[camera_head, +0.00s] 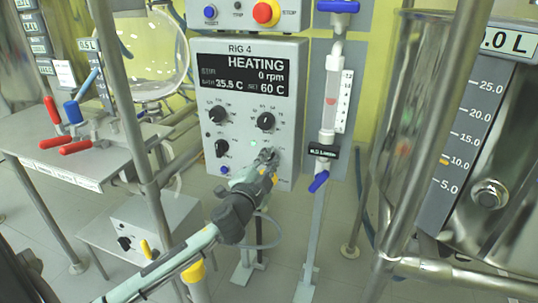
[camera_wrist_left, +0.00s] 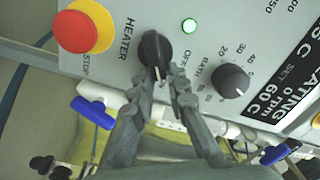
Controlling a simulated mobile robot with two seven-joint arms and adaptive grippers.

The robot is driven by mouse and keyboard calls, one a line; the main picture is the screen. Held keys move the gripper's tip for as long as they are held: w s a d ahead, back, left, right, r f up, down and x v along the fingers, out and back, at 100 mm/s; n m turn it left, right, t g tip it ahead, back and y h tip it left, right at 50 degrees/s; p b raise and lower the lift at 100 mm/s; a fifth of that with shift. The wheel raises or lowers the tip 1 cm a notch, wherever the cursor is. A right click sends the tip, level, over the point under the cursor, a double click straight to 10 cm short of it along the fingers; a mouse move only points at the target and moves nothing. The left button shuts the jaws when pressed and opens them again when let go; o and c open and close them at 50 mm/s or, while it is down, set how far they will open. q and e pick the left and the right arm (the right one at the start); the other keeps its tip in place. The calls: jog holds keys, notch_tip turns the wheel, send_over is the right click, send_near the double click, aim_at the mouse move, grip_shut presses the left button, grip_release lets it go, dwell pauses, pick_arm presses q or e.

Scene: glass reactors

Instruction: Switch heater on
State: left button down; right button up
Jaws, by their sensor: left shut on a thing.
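The grey control box (camera_head: 284,165), marked RIG 4, has a display (camera_head: 244,76) reading HEATING, 0 rpm, bath 35.5 C and set 60 C. In the left wrist view the black HEATER knob (camera_wrist_left: 153,50) is beside a lit green lamp (camera_wrist_left: 189,26); an OFF label is near it. My left gripper (camera_wrist_left: 164,80) is shut on this knob, one finger on each side. In the head view my left gripper (camera_head: 268,158) is at the box's lower right and hides the knob. The knob's exact setting is hard to read. My right gripper is not in view.
A red STOP button (camera_wrist_left: 75,31) on a yellow ring is close to the HEATER knob. The BATH dial (camera_wrist_left: 230,80) is on the other side. A glass flow tube (camera_head: 329,110) stands right of the box, and steel posts (camera_head: 130,110) stand left.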

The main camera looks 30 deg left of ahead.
pick_arm(q)
jog(key=shift+a+r+m, duration=0.1)
jog(key=shift+r+m, duration=0.05)
jog(key=shift+m, duration=0.15)
jog(key=c, duration=1.5)
grip_release()
jog(key=shift+w, duration=0.1)
jog(key=shift+f, duration=0.2)
jog(key=v, duration=1.2)
